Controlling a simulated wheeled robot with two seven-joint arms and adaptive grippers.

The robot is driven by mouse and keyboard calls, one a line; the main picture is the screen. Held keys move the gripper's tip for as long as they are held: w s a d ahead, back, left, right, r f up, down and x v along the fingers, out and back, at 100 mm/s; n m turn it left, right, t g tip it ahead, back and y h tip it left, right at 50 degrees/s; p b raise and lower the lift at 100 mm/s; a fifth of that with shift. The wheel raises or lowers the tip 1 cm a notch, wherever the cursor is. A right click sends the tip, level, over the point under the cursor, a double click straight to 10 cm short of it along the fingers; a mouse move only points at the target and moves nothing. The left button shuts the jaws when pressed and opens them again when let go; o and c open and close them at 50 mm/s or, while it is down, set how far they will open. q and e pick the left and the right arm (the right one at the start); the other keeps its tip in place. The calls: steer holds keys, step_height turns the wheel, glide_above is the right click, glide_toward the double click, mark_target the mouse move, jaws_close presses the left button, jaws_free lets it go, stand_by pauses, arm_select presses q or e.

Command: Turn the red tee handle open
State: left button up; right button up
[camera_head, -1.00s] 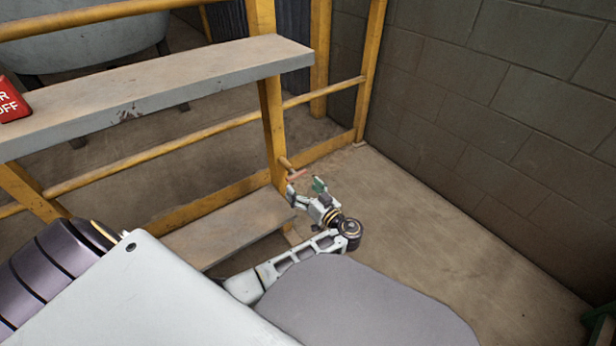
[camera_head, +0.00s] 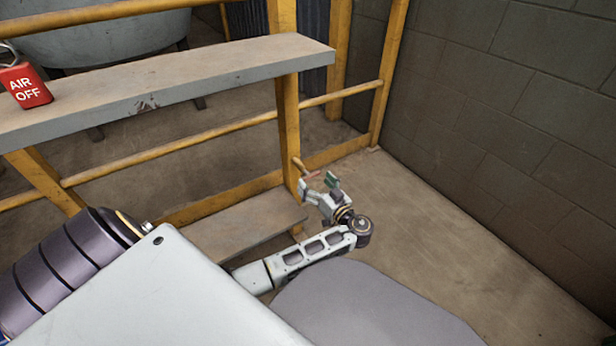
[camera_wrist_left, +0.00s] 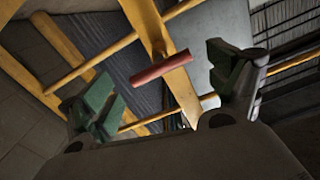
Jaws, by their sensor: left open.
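The red tee handle (camera_head: 311,175) is a short red bar on a stub by the lower part of a yellow post. In the left wrist view the red tee handle (camera_wrist_left: 160,67) lies slanted between the two green-tipped fingers, apart from both. My left gripper (camera_head: 319,182) is open around the handle's area in the head view. In the left wrist view my left gripper (camera_wrist_left: 160,85) has its fingers spread to either side of the bar. How deep the bar sits between the fingers is hard to tell. My right gripper is not in view.
Yellow posts and rails (camera_head: 288,125) stand close behind the handle. A grey upper shelf (camera_head: 180,85) bears a red AIR OFF tag (camera_head: 25,86). A lower step (camera_head: 245,222) is left of my arm. A block wall (camera_head: 500,120) stands right, with bare floor (camera_head: 440,240) before it.

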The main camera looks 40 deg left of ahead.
mark_target(308, 174)
arm_select(q)
steer(key=shift+b+x, duration=0.65)
steer(key=shift+x, duration=1.75)
steer(key=shift+c, duration=0.2)
steer(key=c, duration=0.7)
steer(key=shift+o, duration=0.2)
